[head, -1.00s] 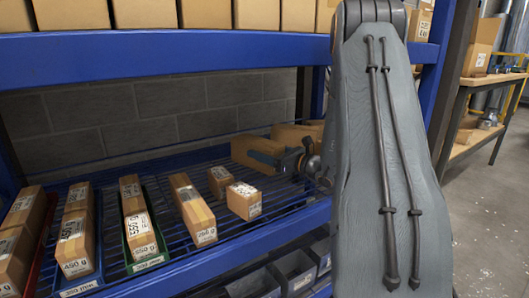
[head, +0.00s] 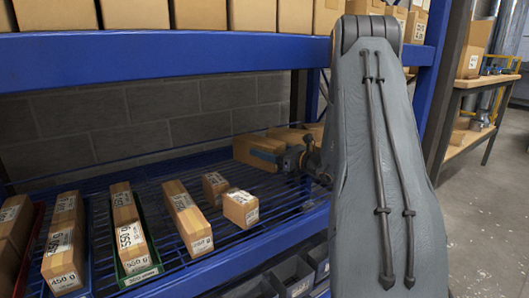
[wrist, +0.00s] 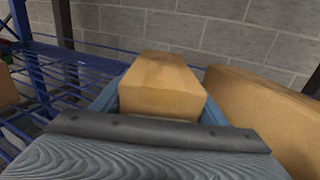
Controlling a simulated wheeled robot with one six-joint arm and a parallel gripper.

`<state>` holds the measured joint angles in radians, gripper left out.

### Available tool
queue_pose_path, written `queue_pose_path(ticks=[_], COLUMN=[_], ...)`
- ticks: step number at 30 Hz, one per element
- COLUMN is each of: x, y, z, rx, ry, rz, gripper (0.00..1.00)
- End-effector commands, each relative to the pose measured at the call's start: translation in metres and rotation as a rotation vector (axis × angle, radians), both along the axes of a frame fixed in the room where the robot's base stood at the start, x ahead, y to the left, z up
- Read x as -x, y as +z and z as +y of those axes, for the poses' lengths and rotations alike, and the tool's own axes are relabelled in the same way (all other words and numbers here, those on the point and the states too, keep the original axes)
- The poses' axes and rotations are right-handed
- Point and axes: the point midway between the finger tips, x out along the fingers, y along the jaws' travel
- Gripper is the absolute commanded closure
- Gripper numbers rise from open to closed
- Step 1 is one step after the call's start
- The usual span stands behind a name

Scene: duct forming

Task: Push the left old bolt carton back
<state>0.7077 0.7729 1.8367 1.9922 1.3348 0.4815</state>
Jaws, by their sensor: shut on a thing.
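The left old bolt carton (wrist: 162,84) is a plain brown box in the middle of the wrist view. My gripper (wrist: 160,100) is shut on it, with a blue finger along each side. In the head view the carton (head: 248,150) stands toward the back of the wire shelf, partly covered by my gripper (head: 272,158). A second brown carton (wrist: 262,105) stands close on its right in the wrist view. In the head view that neighbour (head: 290,138) is partly hidden. The carton's underside is hidden.
Two small labelled cartons (head: 240,208) stand in front on the wire shelf (head: 175,165). Several longer cartons stand in a row at the left, some in coloured trays. A blue beam (head: 170,58) crosses above, and a block wall (head: 150,115) is behind.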

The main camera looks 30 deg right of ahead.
Motion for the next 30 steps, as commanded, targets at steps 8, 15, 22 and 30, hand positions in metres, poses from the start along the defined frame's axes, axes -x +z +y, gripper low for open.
queue_pose_path(ticks=[8, 15, 22, 30], x=[-0.0020, -0.0018, -0.0018, 0.0001], y=[0.0002, 0.0002, 0.0001, 0.0001], z=[-0.0026, -0.0027, -0.0025, -0.0035], rx=[0.001, 0.001, 0.001, 0.000], ry=[0.001, 0.001, 0.001, 0.002], rz=[0.000, 0.000, 0.000, 0.001], gripper=[0.72, 0.20, 0.12, 0.12])
